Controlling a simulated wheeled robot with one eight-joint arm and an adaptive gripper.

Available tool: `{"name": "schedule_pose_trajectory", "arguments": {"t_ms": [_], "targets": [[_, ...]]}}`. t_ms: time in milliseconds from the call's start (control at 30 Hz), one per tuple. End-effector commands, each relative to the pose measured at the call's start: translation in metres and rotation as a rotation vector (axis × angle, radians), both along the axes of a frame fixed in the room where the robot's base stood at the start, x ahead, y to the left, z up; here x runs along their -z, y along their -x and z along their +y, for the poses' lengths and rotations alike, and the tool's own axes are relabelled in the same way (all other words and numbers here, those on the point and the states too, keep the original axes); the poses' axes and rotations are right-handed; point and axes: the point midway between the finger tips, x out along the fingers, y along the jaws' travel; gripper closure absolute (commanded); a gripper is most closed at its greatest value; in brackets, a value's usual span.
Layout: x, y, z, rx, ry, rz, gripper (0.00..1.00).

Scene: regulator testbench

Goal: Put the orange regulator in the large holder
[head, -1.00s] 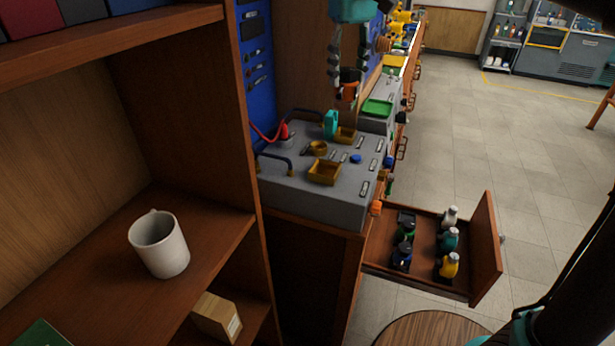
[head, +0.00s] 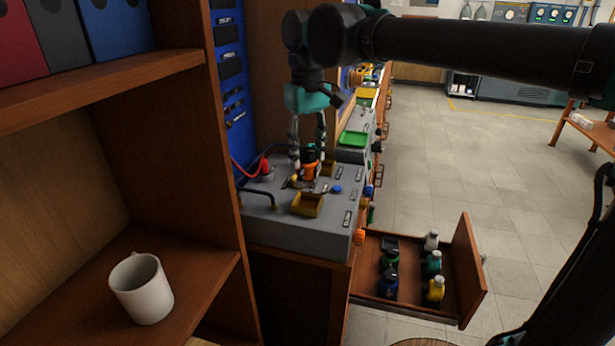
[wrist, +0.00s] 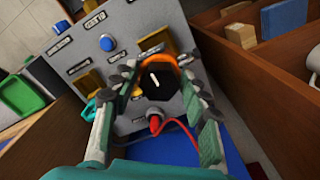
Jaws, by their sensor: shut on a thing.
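The orange regulator (head: 310,170), with a black top, is held between the fingers of my gripper (head: 308,165) over the grey testbench (head: 285,236). In the wrist view, my gripper (wrist: 158,88) is shut around the regulator's black knob (wrist: 158,82), and its orange body (wrist: 157,60) shows beyond. The larger square yellow holder (head: 307,206) is on the bench just in front of the regulator. A smaller yellow holder (head: 328,170) is behind to the right. A round holder is mostly hidden below the regulator. I cannot tell whether the regulator touches the bench.
An open drawer (head: 468,262) with several bottle-like regulators juts out at the right. A wooden shelf with a white mug (head: 142,288) stands at the left. A red knob (head: 264,166) with a cable and a blue button (head: 337,190) are on the bench.

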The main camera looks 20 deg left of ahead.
Motion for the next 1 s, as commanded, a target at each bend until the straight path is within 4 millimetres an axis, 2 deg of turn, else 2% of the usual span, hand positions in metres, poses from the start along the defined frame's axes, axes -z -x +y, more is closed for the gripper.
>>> {"name": "schedule_pose_trajectory", "arguments": {"t_ms": [100,367,600,967,1000], "targets": [[0.018,0.000,0.000,0.000,0.000,0.000,1.00],[0.033,0.000,0.000,0.000,0.000,0.000,1.00],[0.062,0.000,0.000,0.000,0.000,0.000,1.00],[0.067,0.000,0.000,0.000,0.000,0.000,1.00],[0.067,0.000,0.000,0.000,0.000,0.000,0.54]]}}
